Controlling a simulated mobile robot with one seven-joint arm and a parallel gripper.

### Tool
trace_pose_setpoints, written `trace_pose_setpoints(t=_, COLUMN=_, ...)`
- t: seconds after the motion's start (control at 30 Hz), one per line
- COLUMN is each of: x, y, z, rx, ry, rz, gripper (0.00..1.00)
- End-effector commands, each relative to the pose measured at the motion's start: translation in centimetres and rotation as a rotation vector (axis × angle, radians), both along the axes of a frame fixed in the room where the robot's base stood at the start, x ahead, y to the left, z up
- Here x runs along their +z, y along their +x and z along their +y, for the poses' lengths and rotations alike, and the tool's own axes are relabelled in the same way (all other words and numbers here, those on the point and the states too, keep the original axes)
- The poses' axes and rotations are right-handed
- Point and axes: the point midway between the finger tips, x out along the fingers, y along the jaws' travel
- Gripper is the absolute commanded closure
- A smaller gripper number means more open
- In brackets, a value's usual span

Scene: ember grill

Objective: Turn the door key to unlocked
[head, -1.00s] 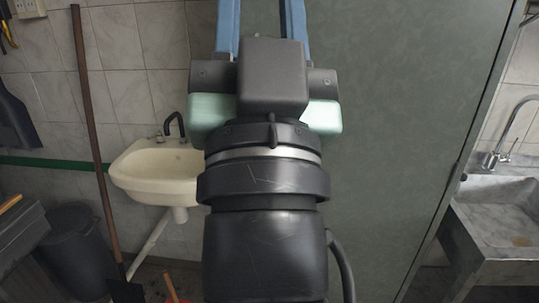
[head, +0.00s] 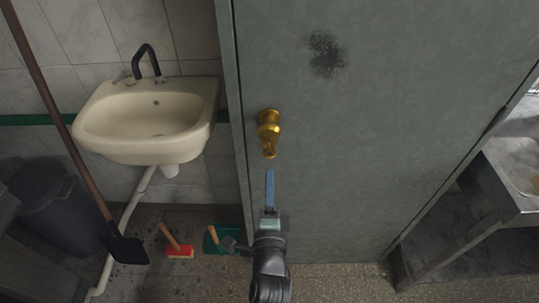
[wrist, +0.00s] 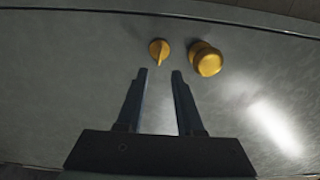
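The door key (wrist: 159,50) is a small gold turn piece on the grey-green door (wrist: 75,75); in the wrist view its pointed end faces down. A round gold knob (wrist: 206,60) sits to its right. In the head view the knob (head: 268,118) is above and the key (head: 268,153) shows just below it, partly overlapping. My gripper (wrist: 160,72) is open and empty, its two dark fingers pointing at the door. In the wrist view the key is just beyond and between the fingertips, apart from them. In the head view the blue fingers (head: 269,188) are just below the key.
A cream washbasin (head: 150,125) hangs on the tiled wall left of the door. A brush (head: 178,245), a dustpan (head: 215,240) and a long-handled shovel (head: 123,247) are by the floor on the left. A metal counter (head: 505,190) stands at the right.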

Motion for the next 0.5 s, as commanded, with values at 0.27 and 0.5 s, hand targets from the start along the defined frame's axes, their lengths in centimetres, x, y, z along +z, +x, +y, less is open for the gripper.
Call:
trace_pose_setpoints(t=0.27, x=-0.6, y=3.9, z=0.0, rx=-0.002, ry=0.002, rz=-0.004, gripper=0.64)
trace_pose_setpoints(t=0.5, x=-0.4, y=7.2, z=-0.1, rx=-0.002, ry=0.001, rz=-0.003, gripper=0.64)
